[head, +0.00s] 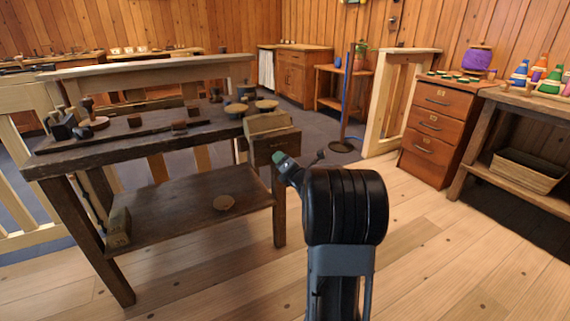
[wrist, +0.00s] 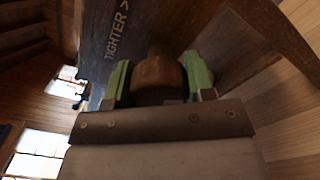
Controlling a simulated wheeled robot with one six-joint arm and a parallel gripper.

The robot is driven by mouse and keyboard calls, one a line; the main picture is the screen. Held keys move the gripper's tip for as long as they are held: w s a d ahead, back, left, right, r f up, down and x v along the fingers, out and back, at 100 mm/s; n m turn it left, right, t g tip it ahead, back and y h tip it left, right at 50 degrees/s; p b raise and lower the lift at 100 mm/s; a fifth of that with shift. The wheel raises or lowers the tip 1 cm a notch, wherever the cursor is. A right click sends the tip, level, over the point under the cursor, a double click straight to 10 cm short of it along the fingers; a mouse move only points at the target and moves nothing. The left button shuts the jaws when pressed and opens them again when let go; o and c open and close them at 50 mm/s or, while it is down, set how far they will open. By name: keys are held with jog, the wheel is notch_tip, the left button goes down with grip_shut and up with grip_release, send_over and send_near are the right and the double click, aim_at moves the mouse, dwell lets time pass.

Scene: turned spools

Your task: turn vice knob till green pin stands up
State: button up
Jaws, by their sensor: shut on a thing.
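My gripper (wrist: 160,84) has its two green-padded fingers on either side of a round brown wooden knob (wrist: 157,72) in the wrist view and is shut on it. Beside the knob is a dark plate (wrist: 112,38) with the word "TIGHTER" and an arrow. In the head view my gripper (head: 283,161) is at the right end of the dark workbench (head: 150,146), below a pale wooden block (head: 268,122). My arm hides much of that spot, and I cannot make out the knob there. I see no green pin in either view.
A drawer cabinet (head: 437,125) and a side table (head: 530,108) with coloured spools stand at the right. The floor (head: 430,240) right of my arm is clear.

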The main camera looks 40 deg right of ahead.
jog(key=m, duration=0.6)
jog(key=shift+s, duration=0.1)
jog(key=m+p, duration=0.2)
jog(key=m, duration=0.4)
jog(key=m+p, duration=0.2)
jog(key=m, duration=0.4)
jog(key=shift+p, duration=0.35)
jog(key=m+p, duration=0.3)
jog(key=m, duration=0.3)
jog(key=shift+m, duration=0.3)
jog(key=m+p, duration=0.3)
jog(key=m, duration=0.3)
jog(key=shift+p, duration=0.35)
jog(key=m+p, duration=0.3)
jog(key=m, duration=0.3)
jog(key=shift+m, duration=0.4)
jog(key=m+p, duration=0.3)
jog(key=m, duration=0.3)
jog(key=shift+d, duration=0.1)
jog(key=m+p, duration=0.2)
jog(key=m, duration=0.3)
jog(key=shift+s+f+m+p, duration=0.1)
jog(key=shift+f+m+p, duration=0.05)
jog(key=shift+m+p, duration=0.25)
